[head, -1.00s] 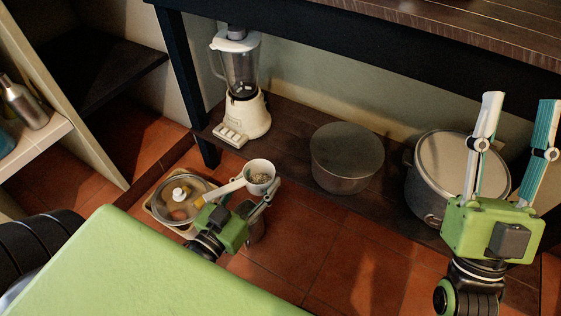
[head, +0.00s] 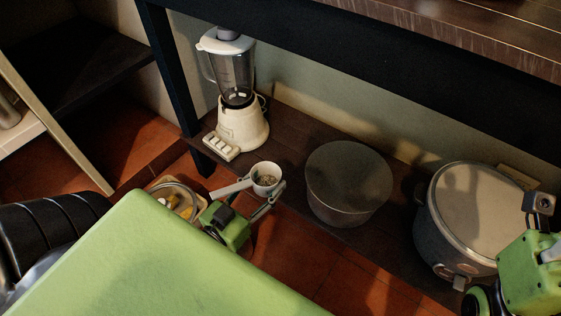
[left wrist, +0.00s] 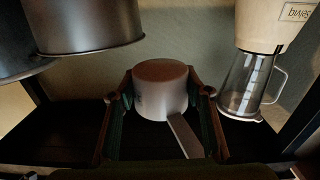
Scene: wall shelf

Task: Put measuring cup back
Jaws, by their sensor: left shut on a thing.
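The measuring cup (head: 265,181) is a small light cup with some grainy contents, upright between the fingers of my left gripper (head: 263,186). In the left wrist view the cup (left wrist: 160,88) sits between both fingers, with its flat handle (left wrist: 185,136) pointing back toward the camera. My left gripper is shut on the cup, over the front part of the dark lower shelf (head: 290,130). Whether the cup touches the shelf is hard to tell. My right gripper (head: 541,212) is partly cut off at the right edge, its fingertips unclear.
A blender (head: 238,110) stands on the shelf behind the cup. A grey round pot (head: 348,185) stands to its right, and a large lidded cooker (head: 470,215) further right. A glass-lidded pan (head: 180,197) is at lower left. The table leg (head: 170,70) rises left of the blender.

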